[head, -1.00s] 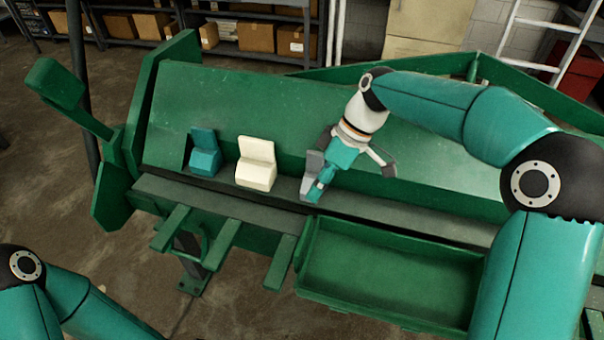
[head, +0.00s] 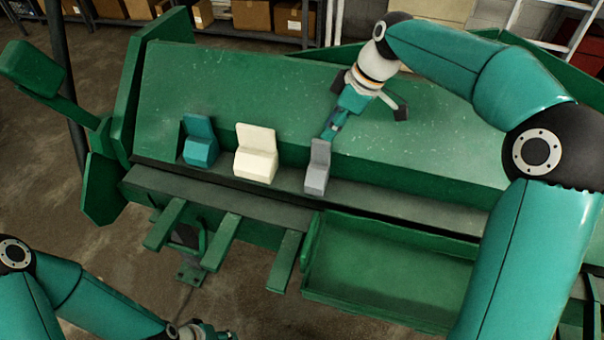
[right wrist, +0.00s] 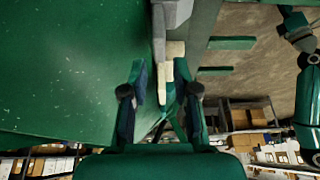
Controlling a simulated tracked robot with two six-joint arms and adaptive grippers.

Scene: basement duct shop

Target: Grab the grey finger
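The grey finger (head: 317,168) is an upright, L-shaped block on the ledge of the green machine, rightmost of three similar blocks. The cream finger (head: 255,155) and the teal finger (head: 200,142) stand to its left. My right gripper (head: 332,130) is just above and behind the grey finger, pointing down at it. In the right wrist view my right gripper (right wrist: 160,70) has its fingers apart with nothing held. The grey finger (right wrist: 176,14) lies beyond the fingertips there, cut by the top edge. My left gripper (head: 208,331) is partly visible at the bottom edge.
The green machine (head: 420,150) has a sloping plate behind the blocks. An empty green tray (head: 390,270) is at front right. Several green bars (head: 222,240) stick out in front. A lever (head: 40,85) rises at left. Shelves with boxes stand behind.

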